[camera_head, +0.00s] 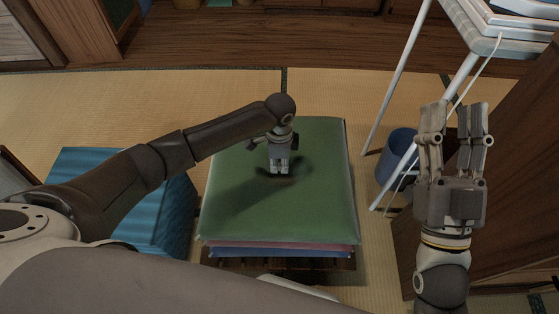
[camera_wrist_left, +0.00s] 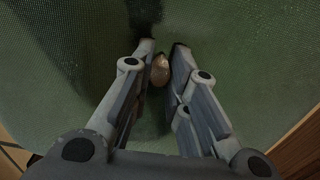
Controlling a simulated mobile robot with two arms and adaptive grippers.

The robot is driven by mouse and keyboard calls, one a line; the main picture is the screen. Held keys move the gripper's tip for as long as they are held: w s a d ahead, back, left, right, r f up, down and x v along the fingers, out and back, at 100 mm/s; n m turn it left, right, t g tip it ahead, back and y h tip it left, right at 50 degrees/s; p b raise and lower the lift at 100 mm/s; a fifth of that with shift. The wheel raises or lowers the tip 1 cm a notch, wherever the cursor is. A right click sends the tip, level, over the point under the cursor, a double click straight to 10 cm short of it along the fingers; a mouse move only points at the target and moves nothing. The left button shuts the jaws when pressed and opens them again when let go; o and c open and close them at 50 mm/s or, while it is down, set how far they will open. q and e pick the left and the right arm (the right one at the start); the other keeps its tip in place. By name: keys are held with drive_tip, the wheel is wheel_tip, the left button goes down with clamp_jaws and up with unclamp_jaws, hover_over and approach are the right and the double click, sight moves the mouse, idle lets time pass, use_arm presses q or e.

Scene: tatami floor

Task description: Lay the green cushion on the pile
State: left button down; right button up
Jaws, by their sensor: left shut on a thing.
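The green cushion (camera_head: 320,205) lies flat, roughly lined up, over a pile with a pink layer (camera_head: 290,245) and a blue layer (camera_head: 280,253) at its front edge. I cannot tell whether a small gap is left under it. My left gripper (camera_head: 279,172) points down at the cushion's middle. In the left wrist view its fingers (camera_wrist_left: 162,62) are shut on a small brownish knob (camera_wrist_left: 160,75) of the green cushion (camera_wrist_left: 240,50). My right gripper (camera_head: 455,120) is raised at the right, open and empty, away from the pile.
The pile is on a dark wooden base (camera_head: 340,264). A blue striped block (camera_head: 160,220) stands close to its left. At the right are a blue bin (camera_head: 396,155), a white-legged stand (camera_head: 405,75) and a brown wooden panel (camera_head: 520,150). Tatami (camera_head: 180,95) is free behind the pile.

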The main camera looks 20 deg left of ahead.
use_arm(q)
drive_tip(key=c, duration=1.4)
unclamp_jaws()
